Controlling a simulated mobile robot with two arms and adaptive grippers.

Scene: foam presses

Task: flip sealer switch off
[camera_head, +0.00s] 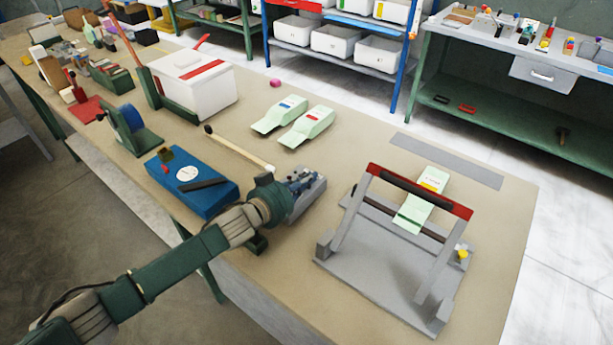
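The sealer appears to be the grey press frame (385,275) at the right of the table, with a red-ended dark bar (405,188) across its top. A pale green pouch (416,213) with a yellow and white label lies through it, under the bar. A small yellow knob (462,254) sits at its right side and may be the switch; its setting is too small to read. My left gripper (302,182) is left of the frame, apart from it, over a small grey block (311,203). Its fingers are too small and cluttered to judge. My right gripper is out of view.
A blue scale-like box (192,188) lies left of my gripper, with a pale lever (240,148) behind. Two green pouches (308,126) lie farther back, near a white box (200,90). A grey strip (447,160) lies behind the frame. Bare tabletop shows between.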

